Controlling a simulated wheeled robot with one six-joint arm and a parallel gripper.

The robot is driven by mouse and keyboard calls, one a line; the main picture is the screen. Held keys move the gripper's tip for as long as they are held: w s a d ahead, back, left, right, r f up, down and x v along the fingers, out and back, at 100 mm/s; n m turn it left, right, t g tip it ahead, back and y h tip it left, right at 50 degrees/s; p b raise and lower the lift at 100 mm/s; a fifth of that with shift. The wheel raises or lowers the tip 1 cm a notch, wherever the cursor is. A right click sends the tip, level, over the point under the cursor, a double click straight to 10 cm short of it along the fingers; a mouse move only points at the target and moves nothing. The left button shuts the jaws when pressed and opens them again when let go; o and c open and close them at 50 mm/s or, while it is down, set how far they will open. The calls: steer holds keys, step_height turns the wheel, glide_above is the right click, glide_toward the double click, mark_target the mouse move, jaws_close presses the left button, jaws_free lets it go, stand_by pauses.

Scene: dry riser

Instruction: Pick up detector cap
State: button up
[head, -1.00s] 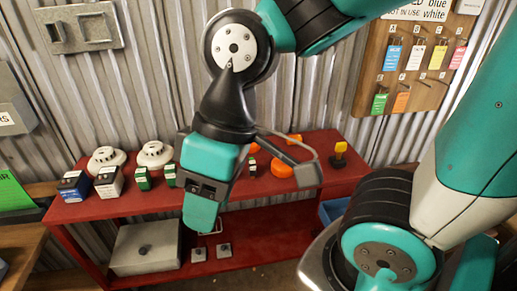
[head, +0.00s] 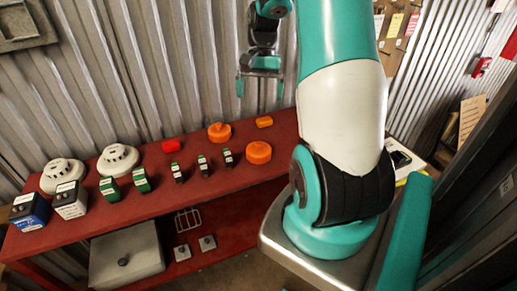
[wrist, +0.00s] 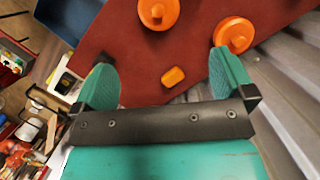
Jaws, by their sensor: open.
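Two round orange caps, which look like detector caps, lie on the red bench. One cap (head: 219,131) is farther back and the other cap (head: 258,152) is nearer the front edge. The wrist view also shows two round caps, one at the top (wrist: 158,12) and one beside the right finger (wrist: 234,34). My gripper (head: 260,88) is open and empty, above the back of the bench near the wall. In the wrist view its teal fingers (wrist: 163,70) are spread apart, with a small orange block (wrist: 173,76) seen between them.
The red bench (head: 215,178) also holds white detectors (head: 118,158), boxes (head: 70,200), several small green-and-white items (head: 140,180) and a red piece (head: 171,145). The corrugated wall (head: 150,60) stands close behind. A blue bin (wrist: 75,18) shows in the wrist view.

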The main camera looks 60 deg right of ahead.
mark_target(259, 143)
steer(key=p+x, duration=0.2)
steer(key=x, duration=0.9)
steer(key=shift+s+f+p, duration=0.25)
steer(key=shift+f+p, duration=0.15)
steer(key=shift+p+x, duration=1.25)
steer(key=shift+x, duration=1.55)
steer(key=c, duration=0.7)
step_height(259, 143, up, 20)
steer(key=b, duration=0.3)
steer(key=shift+b, duration=0.35)
